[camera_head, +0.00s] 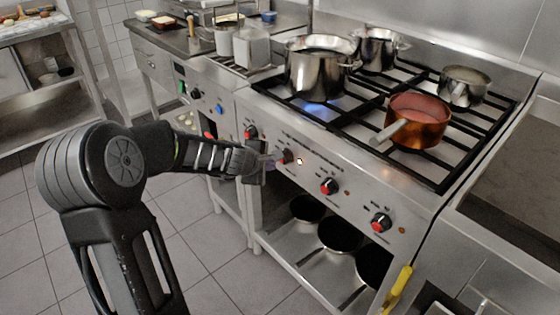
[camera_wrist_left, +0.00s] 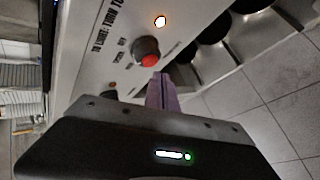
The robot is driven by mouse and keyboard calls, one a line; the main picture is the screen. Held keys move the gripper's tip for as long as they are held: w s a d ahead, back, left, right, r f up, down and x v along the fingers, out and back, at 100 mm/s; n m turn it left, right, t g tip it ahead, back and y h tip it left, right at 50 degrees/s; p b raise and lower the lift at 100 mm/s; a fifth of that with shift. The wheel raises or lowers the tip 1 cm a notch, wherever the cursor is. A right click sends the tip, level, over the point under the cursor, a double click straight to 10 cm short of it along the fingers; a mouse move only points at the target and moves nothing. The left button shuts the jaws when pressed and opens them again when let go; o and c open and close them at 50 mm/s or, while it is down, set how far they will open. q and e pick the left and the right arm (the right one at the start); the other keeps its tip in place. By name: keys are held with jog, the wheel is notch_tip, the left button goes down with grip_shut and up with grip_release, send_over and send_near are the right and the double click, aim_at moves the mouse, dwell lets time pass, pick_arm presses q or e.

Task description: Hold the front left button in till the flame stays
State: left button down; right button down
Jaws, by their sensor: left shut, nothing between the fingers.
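The stove's front panel carries a row of black and red knobs. My left gripper (camera_head: 268,160) is at the front left knob (camera_head: 287,157). In the left wrist view, the closed, empty fingers (camera_wrist_left: 162,92) point at the red-faced knob (camera_wrist_left: 147,52), their tips just below its red part. I cannot tell whether they touch it. An indicator light (camera_wrist_left: 160,21) beside the knob glows; it also shows in the head view (camera_head: 300,161). A blue flame (camera_head: 316,108) burns under the large steel pot (camera_head: 318,70) at the front left burner. My right gripper is out of view.
A copper pan (camera_head: 418,122) stands on the front right grate, its handle toward the front edge. Steel pots (camera_head: 378,50) stand behind. Other knobs (camera_head: 329,186) line the panel to the right. Pans (camera_head: 340,235) lie on the shelf below. A yellow handle (camera_head: 398,285) shows at lower right.

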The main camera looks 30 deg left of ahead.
pick_arm(q)
jog(key=shift+s, duration=0.1)
jog(key=s, duration=0.1)
jog(key=s+a+b, duration=0.1)
jog(key=s, duration=0.1)
jog(key=s+b, duration=0.1)
jog(key=shift+s+a, duration=0.25)
jog(key=shift+s, duration=0.05)
dwell(0.6)
